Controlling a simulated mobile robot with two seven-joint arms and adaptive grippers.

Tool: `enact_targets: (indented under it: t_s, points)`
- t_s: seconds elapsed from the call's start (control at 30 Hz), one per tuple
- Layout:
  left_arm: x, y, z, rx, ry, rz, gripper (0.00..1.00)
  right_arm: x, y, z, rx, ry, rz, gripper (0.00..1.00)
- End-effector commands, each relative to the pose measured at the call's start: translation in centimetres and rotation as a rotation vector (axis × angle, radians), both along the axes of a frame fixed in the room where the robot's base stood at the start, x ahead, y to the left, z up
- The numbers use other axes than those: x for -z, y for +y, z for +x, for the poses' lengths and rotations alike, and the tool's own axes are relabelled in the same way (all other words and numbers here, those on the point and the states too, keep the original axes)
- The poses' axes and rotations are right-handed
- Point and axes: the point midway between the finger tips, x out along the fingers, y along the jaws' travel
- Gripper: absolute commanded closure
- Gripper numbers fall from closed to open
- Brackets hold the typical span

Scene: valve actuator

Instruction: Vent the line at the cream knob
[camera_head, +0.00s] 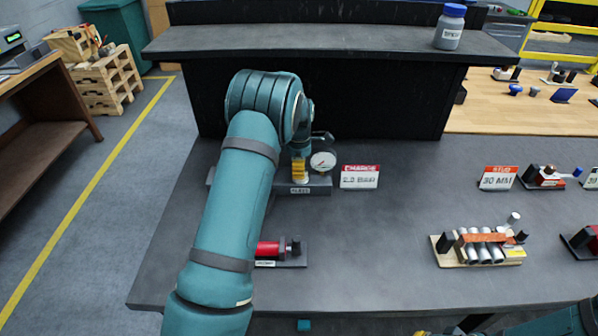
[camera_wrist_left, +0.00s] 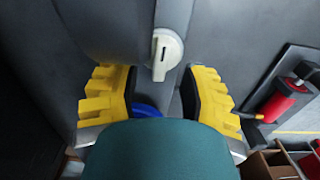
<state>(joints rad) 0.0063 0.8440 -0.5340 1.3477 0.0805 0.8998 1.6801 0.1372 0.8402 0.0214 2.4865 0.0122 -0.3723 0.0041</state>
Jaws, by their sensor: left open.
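The cream knob (camera_wrist_left: 166,52) shows in the left wrist view, ahead of and between the two yellow fingers of my left gripper (camera_wrist_left: 160,86). The fingers are apart, with a gap on both sides of the knob; I see no contact. A blue part (camera_wrist_left: 147,110) shows lower between the fingers, partly hidden by my teal wrist. In the head view my left gripper (camera_head: 300,170) is at the valve unit (camera_head: 318,187), beside a round white gauge (camera_head: 322,161); the knob is hidden there. My right gripper shows only as a yellow bit (camera_head: 424,333) at the bottom edge.
A red cylinder on a dark base (camera_head: 270,248) lies nearer me; it also shows in the left wrist view (camera_wrist_left: 279,102). A red and white "CHARGE" sign (camera_head: 360,176) stands right of the unit. A shelf (camera_head: 330,42) overhangs behind. The table's middle is clear.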

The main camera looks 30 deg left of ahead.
Motion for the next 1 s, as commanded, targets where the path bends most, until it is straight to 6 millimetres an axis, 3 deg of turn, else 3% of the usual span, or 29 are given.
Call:
enact_targets:
  t_s: [0.3,0.5,1.0]
  points:
    - [-6.6,0.0,0.1,0.001,-0.004,0.001,0.58,0.0,0.0,0.0,0.0,0.0,0.0,1.0]
    - [-9.1,0.0,0.1,0.0,-0.003,0.001,0.58,0.0,0.0,0.0,0.0,0.0,0.0,1.0]
    - [-9.9,0.0,0.0,-0.001,0.0,0.0,0.58,0.0,0.0,0.0,0.0,0.0,0.0,1.0]
